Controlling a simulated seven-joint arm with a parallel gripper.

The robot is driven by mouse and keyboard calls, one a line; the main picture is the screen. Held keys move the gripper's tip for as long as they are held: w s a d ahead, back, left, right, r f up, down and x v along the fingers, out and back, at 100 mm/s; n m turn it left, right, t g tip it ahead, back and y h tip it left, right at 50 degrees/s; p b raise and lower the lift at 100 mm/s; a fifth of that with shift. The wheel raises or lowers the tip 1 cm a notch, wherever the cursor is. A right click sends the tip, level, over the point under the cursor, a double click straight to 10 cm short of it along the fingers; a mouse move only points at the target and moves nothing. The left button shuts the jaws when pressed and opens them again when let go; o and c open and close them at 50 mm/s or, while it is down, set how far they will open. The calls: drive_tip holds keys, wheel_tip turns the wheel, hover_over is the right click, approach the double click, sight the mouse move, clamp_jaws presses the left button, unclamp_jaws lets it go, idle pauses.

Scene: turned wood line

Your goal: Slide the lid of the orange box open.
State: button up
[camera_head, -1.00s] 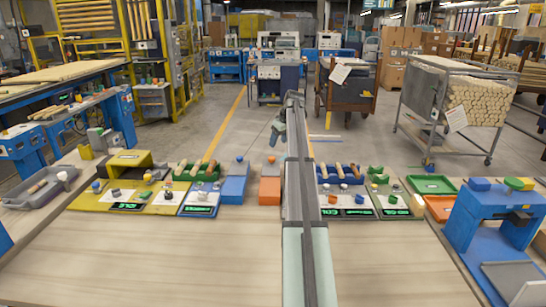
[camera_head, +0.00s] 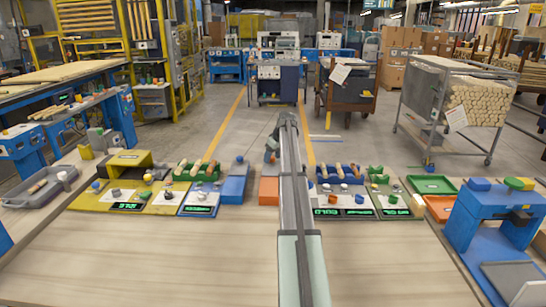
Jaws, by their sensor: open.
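The orange box (camera_head: 269,190) stands on the wooden bench just left of my arm, beside a similar blue box. Its upper rear part, where an orange knob showed before, is now behind or between the fingers of my gripper (camera_head: 271,158). My gripper hangs down from the end of my arm over the rear end of the orange box and is open. I cannot tell whether its fingers touch the knob or the lid. Part of the box's right side is close to my arm and hard to see.
The blue box (camera_head: 234,188) stands close on the left. Left of it are a white-and-blue panel (camera_head: 198,201) and a yellow panel. On the right are a blue rack (camera_head: 341,172), display panels and green (camera_head: 432,184) and orange trays. The front bench is clear.

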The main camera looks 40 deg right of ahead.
drive_tip(key=shift+c, duration=0.2)
clamp_jaws()
idle(0.4)
drive_tip(key=s+a, duration=0.9)
drive_tip(key=shift+s+a, duration=0.25)
drive_tip(key=shift+s, duration=0.05)
drive_tip(key=shift+o, duration=0.2)
unclamp_jaws()
